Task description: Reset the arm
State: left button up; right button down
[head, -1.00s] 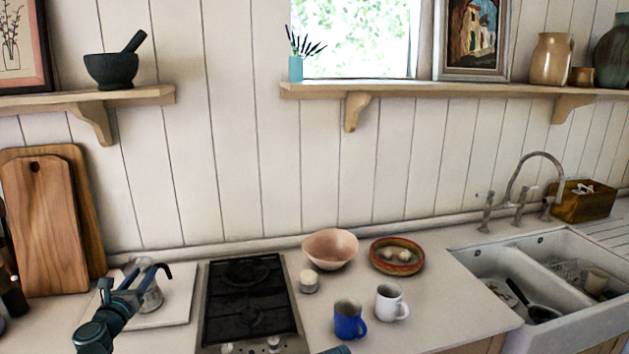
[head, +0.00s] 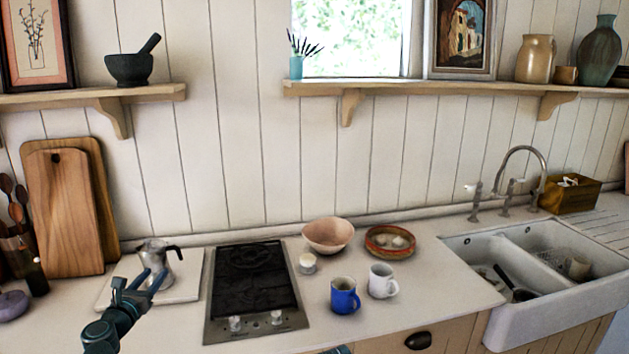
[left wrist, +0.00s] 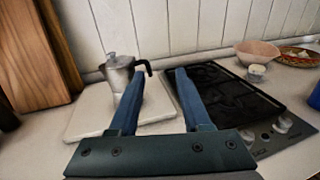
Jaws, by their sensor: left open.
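My left gripper (head: 146,279) is open and empty, in front of the moka pot on the left of the counter. In the left wrist view my left gripper (left wrist: 155,75) has its two fingers spread apart with nothing between them. The silver moka pot (head: 157,262) with a black handle stands upright on a white board (head: 185,288). The moka pot also shows in the left wrist view (left wrist: 118,75), beside the left finger. Of my right arm only a small dark piece shows at the bottom edge of the head view; its gripper is not in view.
A black hob (head: 250,280) lies right of the white board. A blue mug (head: 344,299), a white mug (head: 379,283), a pink bowl (head: 328,236) and a patterned dish (head: 390,243) stand farther right. Wooden boards (head: 65,220) lean on the wall. A sink (head: 540,300) is at right.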

pick_arm(q)
jog(key=s+d+f+m+g+h+b, duration=0.1)
jog(key=s+d+f+m+g+h, duration=0.15)
jog(key=d+f+m, duration=0.55)
jog(key=s+d+f+m+g+h, duration=0.2)
jog(key=d+m+g, duration=0.3)
jog(key=d, duration=0.8)
jog(key=s+d+f+m+g+h+b, duration=0.1)
jog(key=s+d+f+m+g+h, duration=0.15)
jog(key=d+f+m, duration=0.5)
jog(key=s+d+f+m+g+y, duration=0.2)
jog(key=s+m+y, duration=0.1)
jog(key=s+m, duration=0.3)
jog(key=s+d+f+m+g+y+b, duration=0.1)
jog(key=s+d+f+m+g+y, duration=0.2)
jog(key=s+m, duration=0.3)
jog(key=s+d+f+m+g+y+b, duration=0.1)
jog(key=s+d+f+m+g+y, duration=0.1)
jog(key=s+m, duration=0.5)
jog(key=shift+s+d+f+g+y, duration=0.15)
jog(key=shift+d+f+g+y, duration=0.25)
jog(key=shift+g, duration=0.1)
